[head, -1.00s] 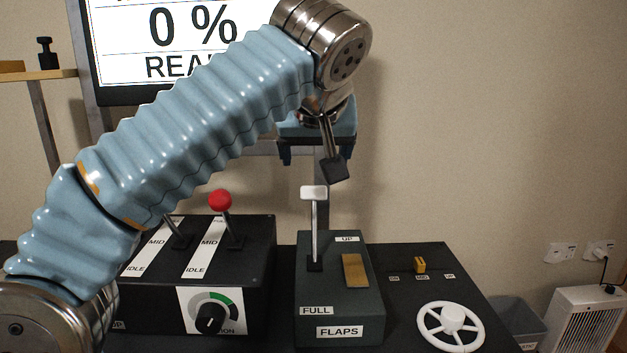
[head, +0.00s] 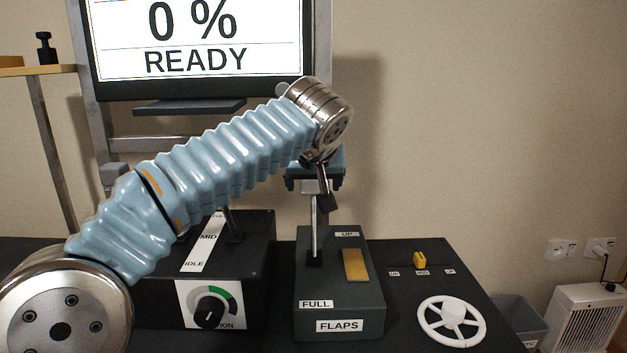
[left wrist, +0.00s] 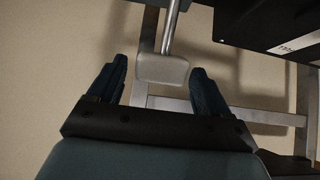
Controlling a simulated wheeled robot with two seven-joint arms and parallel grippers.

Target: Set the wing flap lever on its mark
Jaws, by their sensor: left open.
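The flaps lever is a thin metal rod (head: 314,232) standing upright in the dark flaps box (head: 340,300), which bears the labels UP, FULL and FLAPS. In the left wrist view the pale handle (left wrist: 163,69) lies between the two dark fingers, with a gap on each side. My left gripper (left wrist: 159,82) is open around the handle and not visibly touching it. In the head view my left gripper (head: 314,184) is at the lever's top. My right gripper is not in view.
A brass-coloured plate (head: 355,266) lies on the flaps box beside the lever. A throttle box (head: 255,262) stands to the left. A white wheel (head: 451,322) and a small yellow switch (head: 420,260) are to the right. A screen (head: 200,50) reads 0 % READY.

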